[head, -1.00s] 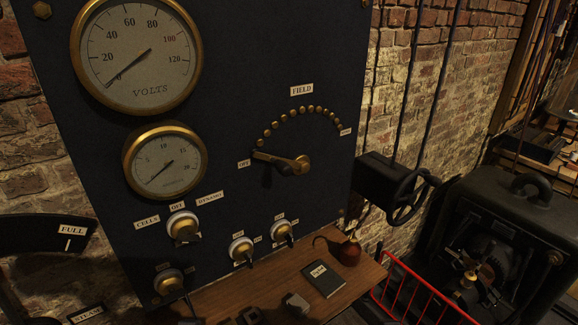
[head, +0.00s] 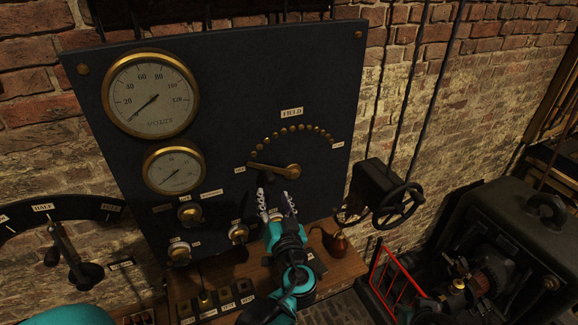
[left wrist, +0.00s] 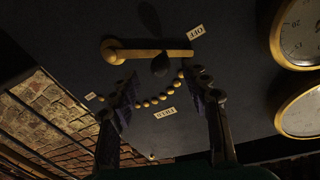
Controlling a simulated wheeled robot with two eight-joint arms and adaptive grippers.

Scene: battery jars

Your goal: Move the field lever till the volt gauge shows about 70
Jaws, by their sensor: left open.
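The brass field lever (head: 266,168) on the dark panel points left toward its OFF label, below an arc of brass studs. In the left wrist view, the lever (left wrist: 140,53) carries a dark knob (left wrist: 160,65) near its OFF end. The volt gauge (head: 150,94) at the panel's upper left has its needle at the low end, near 0. My left gripper (head: 275,198) is open and empty, just below the lever in the head view. In the left wrist view its fingers (left wrist: 163,92) stand apart, short of the lever. My right gripper is not in view.
A smaller gauge (head: 174,170) sits below the volt gauge, with several switches under it. A wooden shelf (head: 345,268) below the panel holds a copper oil can (head: 337,242). A black handwheel (head: 399,205) stands to the right, above a red rail (head: 398,278).

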